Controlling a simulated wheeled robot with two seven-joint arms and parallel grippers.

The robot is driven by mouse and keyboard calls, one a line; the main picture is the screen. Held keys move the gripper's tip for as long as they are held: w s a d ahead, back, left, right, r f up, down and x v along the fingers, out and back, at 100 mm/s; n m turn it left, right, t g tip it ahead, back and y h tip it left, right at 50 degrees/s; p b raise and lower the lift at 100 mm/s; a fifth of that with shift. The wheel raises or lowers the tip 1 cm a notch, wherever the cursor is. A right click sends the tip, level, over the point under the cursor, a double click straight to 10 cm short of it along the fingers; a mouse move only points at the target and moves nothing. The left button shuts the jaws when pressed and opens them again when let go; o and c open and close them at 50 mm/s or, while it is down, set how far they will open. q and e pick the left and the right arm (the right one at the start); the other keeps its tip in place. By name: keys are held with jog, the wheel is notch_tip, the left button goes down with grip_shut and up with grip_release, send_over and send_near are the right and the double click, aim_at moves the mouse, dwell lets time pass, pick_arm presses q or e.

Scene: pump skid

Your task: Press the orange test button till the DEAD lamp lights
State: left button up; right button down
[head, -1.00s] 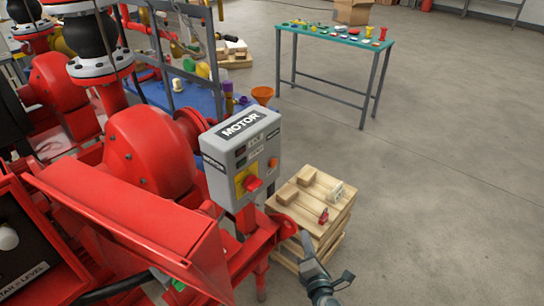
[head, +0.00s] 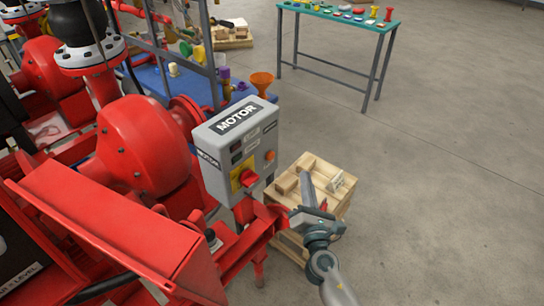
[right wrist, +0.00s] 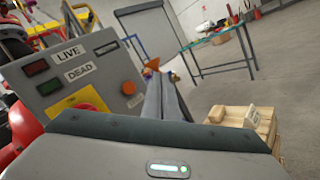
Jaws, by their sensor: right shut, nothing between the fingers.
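The grey MOTOR box (head: 212,178) stands on the red skid in the head view, its front facing right. The orange test button (head: 270,155) is on the right part of its front; it also shows in the right wrist view (right wrist: 128,87). There the dark green DEAD lamp (right wrist: 50,88) sits below the dark red LIVE lamp (right wrist: 36,68); neither looks lit. My right gripper (head: 304,176) is shut and empty, right of the box and apart from the button. In the wrist view its fingers (right wrist: 166,88) point forward, right of the button. My left gripper is out of view.
A red switch (head: 249,178) on a yellow plate sits below the lamps. A wooden crate stack (head: 327,212) with small blocks stands beneath my right gripper. An orange funnel (head: 261,82) is behind the box. A green-topped table (head: 345,18) stands farther back. The floor at right is clear.

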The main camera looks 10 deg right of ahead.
jog(key=shift+w+a, duration=0.1)
jog(key=shift+w, duration=0.05)
jog(key=w+a, duration=0.5)
jog(key=w, duration=0.1)
jog(key=shift+w+b, duration=0.3)
jog(key=shift+b, duration=0.15)
jog(key=shift+w+a, duration=0.65)
jog(key=shift+w, duration=0.05)
dwell(3.0)
jog(key=shift+s+d, duration=0.1)
dwell(0.3)
jog(key=shift+s+d, duration=0.45)
jog(key=shift+s, duration=0.15)
jog(key=shift+s+d, duration=0.1)
jog(key=s+d, duration=0.1)
jog(key=s, duration=0.1)
jog(key=s+d, duration=0.1)
jog(key=d, duration=0.1)
jog(key=shift+s, duration=0.4)
jog(key=shift+a+f, duration=0.1)
dwell(0.8)
